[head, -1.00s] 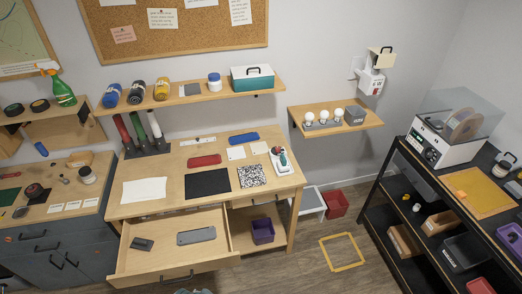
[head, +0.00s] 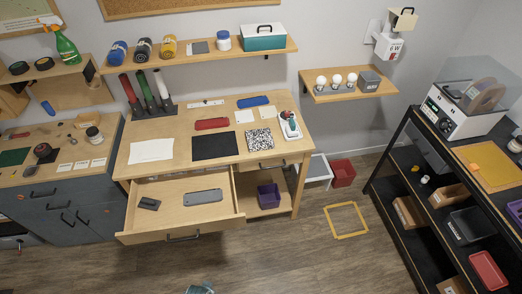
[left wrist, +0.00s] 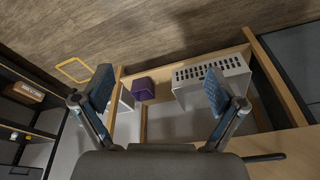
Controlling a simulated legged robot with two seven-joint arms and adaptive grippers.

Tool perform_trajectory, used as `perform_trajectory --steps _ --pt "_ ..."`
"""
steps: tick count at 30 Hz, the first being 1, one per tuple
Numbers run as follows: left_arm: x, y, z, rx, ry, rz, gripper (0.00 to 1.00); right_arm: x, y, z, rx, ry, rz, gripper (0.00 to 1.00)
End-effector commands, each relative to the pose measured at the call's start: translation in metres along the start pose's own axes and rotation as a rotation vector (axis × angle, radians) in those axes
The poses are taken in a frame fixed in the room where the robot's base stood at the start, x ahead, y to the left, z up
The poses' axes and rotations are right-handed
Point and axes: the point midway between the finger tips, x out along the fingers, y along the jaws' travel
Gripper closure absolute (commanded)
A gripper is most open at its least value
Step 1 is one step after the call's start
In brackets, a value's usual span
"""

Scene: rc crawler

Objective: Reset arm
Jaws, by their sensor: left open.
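My left gripper (left wrist: 158,85) is open and empty in the left wrist view, its two blue-padded fingers spread wide apart. Wooden furniture, a purple bin (left wrist: 143,89) and a white slotted object (left wrist: 210,74) show beyond the fingers, with no contact visible. In the head view a small teal piece (head: 200,288) shows at the bottom edge; I cannot tell whether it is part of my gripper. The wooden desk (head: 135,171) has its left drawer (head: 225,212) pulled open, with a grey flat item (head: 203,197) and a small dark item (head: 149,204) inside. My right gripper is not in view.
A black shelf rack (head: 398,150) stands at the right and a grey cabinet (head: 60,205) at the left. The open drawer juts into the room. A red bin (head: 342,173) and a yellow floor square (head: 346,234) lie right of the desk. The floor in front is clear.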

Motion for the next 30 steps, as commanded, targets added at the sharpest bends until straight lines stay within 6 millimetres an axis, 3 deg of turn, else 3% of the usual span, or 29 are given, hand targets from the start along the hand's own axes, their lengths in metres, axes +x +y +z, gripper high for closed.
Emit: perform_trajectory --steps 1,6,9,12,15,19,23,30 --pt "0.034 0.002 0.015 0.002 -0.019 0.002 0.05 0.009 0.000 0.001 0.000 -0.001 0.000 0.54" --pt "0.139 0.006 0.083 0.011 -0.067 0.008 0.05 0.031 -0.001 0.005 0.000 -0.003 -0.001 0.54" --pt "0.190 0.009 0.134 0.017 -0.095 0.012 0.05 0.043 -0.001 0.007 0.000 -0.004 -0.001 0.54" --pt "0.226 0.011 0.185 0.023 -0.120 0.014 0.05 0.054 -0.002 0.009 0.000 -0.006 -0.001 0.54" --pt "0.248 0.012 0.229 0.028 -0.139 0.016 0.05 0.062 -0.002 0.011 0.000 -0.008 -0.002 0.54" --pt "0.260 0.012 0.267 0.032 -0.155 0.017 0.05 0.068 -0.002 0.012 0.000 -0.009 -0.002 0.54" --pt "0.262 0.011 0.282 0.035 -0.160 0.018 0.05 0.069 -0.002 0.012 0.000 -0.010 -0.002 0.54" --pt "0.262 0.011 0.283 0.035 -0.160 0.018 0.05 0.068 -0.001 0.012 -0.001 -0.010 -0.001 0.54"
